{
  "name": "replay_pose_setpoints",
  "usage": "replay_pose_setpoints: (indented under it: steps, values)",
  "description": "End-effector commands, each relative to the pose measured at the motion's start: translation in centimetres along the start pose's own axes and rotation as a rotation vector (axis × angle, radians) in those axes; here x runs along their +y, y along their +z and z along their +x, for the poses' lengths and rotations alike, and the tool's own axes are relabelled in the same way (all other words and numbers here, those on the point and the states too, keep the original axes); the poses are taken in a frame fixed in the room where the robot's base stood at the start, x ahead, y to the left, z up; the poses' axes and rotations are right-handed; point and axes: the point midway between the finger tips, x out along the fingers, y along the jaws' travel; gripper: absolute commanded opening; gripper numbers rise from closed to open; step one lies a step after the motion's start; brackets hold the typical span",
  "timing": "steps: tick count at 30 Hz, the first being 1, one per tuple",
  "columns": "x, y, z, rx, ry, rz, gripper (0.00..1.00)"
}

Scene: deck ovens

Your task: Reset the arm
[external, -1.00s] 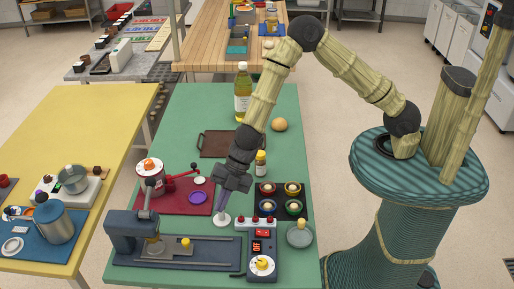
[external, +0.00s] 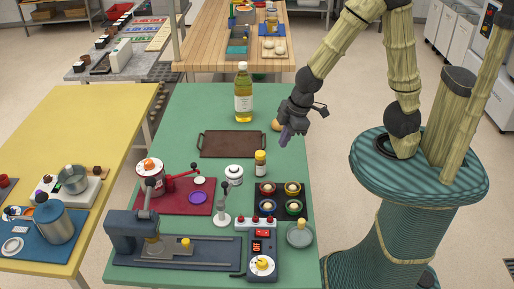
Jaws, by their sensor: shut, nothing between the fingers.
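My arm is folded up at the right of the external view. My gripper (external: 286,136) hangs in the air over the right edge of the green table (external: 178,110), pointing down. It is shut and holds nothing. A round tan bun-like item (external: 276,125) is just behind it, partly hidden by the gripper. A small stand with a dark-knobbed lever (external: 223,205) is upright on the table, well apart from the gripper.
A tall oil bottle (external: 243,95), a brown tray (external: 232,145), a small yellow-capped jar (external: 260,164) and a white round item (external: 233,175) stand on the green table. A dark tray of several bowls (external: 280,213) and a control box (external: 262,250) are nearer.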

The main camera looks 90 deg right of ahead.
Motion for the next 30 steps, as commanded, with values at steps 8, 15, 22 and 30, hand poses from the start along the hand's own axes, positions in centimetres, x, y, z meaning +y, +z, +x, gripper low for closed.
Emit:
replay_pose_setpoints:
  steps: [8, 15, 22, 30]
  values:
    - [-0.7, 5.7, -3.4, -0.042, -0.024, 0.364, 0.0]
    - [-0.8, 5.9, -3.5, -0.045, -0.026, 0.375, 0.0]
    - [-0.7, 5.8, -3.5, -0.044, -0.026, 0.373, 0.0]
    - [-0.7, 5.8, -3.5, -0.044, -0.026, 0.371, 0.0]
